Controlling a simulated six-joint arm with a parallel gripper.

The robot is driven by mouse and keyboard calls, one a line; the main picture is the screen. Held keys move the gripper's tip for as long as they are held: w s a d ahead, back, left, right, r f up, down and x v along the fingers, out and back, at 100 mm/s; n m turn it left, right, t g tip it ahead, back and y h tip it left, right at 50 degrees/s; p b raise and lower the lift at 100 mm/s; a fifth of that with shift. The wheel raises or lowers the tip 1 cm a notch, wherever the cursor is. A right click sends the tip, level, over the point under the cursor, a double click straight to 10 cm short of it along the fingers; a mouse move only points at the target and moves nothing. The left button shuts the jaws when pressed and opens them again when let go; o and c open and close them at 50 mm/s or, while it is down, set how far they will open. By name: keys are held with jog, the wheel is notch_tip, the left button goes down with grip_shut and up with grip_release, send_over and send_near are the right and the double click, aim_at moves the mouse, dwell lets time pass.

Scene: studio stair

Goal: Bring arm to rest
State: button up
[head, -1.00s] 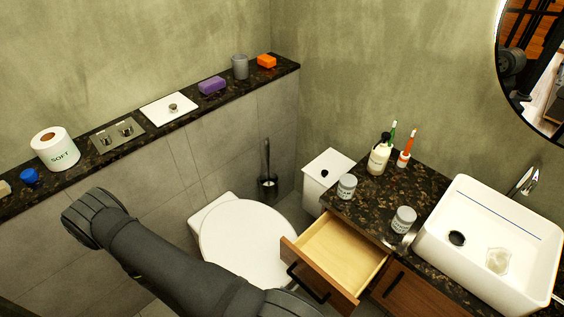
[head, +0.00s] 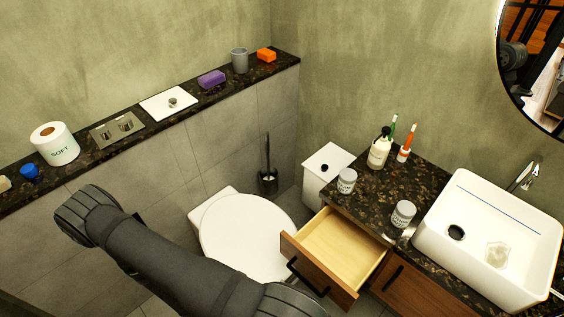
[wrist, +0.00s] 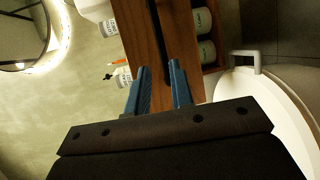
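My gripper (wrist: 160,85) shows in the wrist view with its two blue fingers apart and nothing visible between them. Beyond the fingers is a brown wooden front with a long black handle (wrist: 157,40); I cannot tell the distance, but the fingers do not hold the handle. In the head view only my dark arm links show at the lower left, in front of the tiled wall and beside the toilet; my gripper is out of that view. The wooden drawer (head: 345,242) under the dark counter stands open, and the visible part of its inside is empty.
The toilet (head: 245,235) stands between my arm and the open drawer. Jars, a bottle (head: 379,150) and a white basin (head: 480,275) stand on the counter.

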aim_at(305, 279)
jog(key=shift+x, duration=5.55)
jog(key=shift+a, duration=0.1)
jog(key=v, duration=1.1)
jog(key=shift+x, duration=5.6)
jog(key=v, duration=1.7)
jog(key=x, duration=1.4)
jog(key=shift+d, duration=0.2)
